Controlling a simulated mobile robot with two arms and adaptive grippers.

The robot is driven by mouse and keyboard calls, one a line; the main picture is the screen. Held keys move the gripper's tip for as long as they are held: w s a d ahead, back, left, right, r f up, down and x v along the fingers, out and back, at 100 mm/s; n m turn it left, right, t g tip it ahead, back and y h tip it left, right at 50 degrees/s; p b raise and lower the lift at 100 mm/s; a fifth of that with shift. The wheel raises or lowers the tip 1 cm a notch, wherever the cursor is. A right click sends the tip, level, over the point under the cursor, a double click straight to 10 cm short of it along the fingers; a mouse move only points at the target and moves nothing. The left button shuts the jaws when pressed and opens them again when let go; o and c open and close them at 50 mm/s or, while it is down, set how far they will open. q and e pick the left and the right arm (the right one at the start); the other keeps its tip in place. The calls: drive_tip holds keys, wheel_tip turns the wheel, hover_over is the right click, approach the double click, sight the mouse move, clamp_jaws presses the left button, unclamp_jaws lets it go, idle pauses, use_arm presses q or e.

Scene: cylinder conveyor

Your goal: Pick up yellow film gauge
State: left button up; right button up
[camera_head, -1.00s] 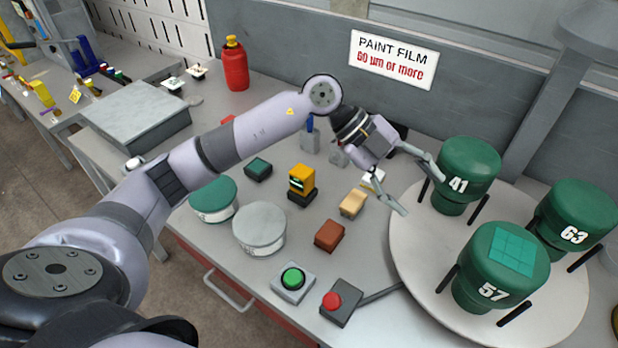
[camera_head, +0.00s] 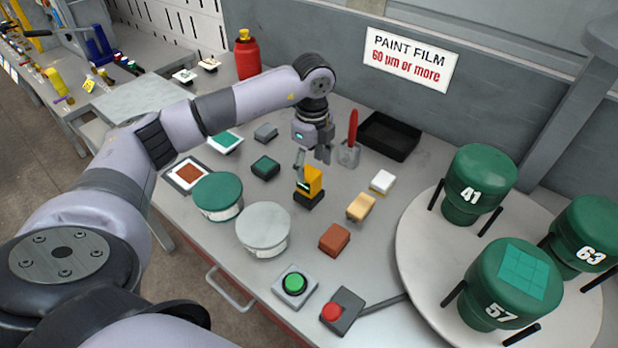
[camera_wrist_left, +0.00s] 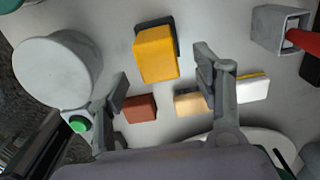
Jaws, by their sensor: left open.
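The yellow film gauge (camera_head: 314,180) stands upright on a black base on the grey table, near the middle of the head view. In the left wrist view the gauge (camera_wrist_left: 156,53) shows its plain yellow top, with a dark part behind it. My left gripper (camera_head: 314,160) points down just above and behind the gauge in the head view. In the left wrist view its fingers (camera_wrist_left: 161,85) are spread wide, one to each side of the gauge's line, with nothing between the pads. One finger partly overlaps the gauge in the head view. My right gripper is not in view.
Tan (camera_head: 361,206), brown (camera_head: 334,239) and green (camera_head: 265,167) blocks lie close around the gauge. Two round tins (camera_head: 263,228) stand at left. A grey holder (camera_head: 348,153) with a red-handled tool and a black tray (camera_head: 389,136) are behind. A turntable (camera_head: 420,245) carries green cylinders at right.

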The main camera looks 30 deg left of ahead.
sight(309, 183)
use_arm(q)
drive_tip(key=shift+f, duration=0.85)
drive_tip(key=shift+a+f+p, duration=0.1)
drive_tip(key=shift+f+p, duration=0.4)
drive_tip(key=shift+f, duration=0.1)
drive_tip(key=f, duration=0.1)
drive_tip(key=f+p, duration=0.1)
drive_tip(key=f, duration=0.1)
drive_tip(key=shift+s+a+f, duration=0.1)
drive_tip(key=shift+a+f, duration=0.15)
drive_tip(key=shift+f, duration=0.35)
drive_tip(key=shift+c, duration=0.2)
drive_tip(key=c, duration=1.3)
drive_tip(key=shift+r, duration=0.1)
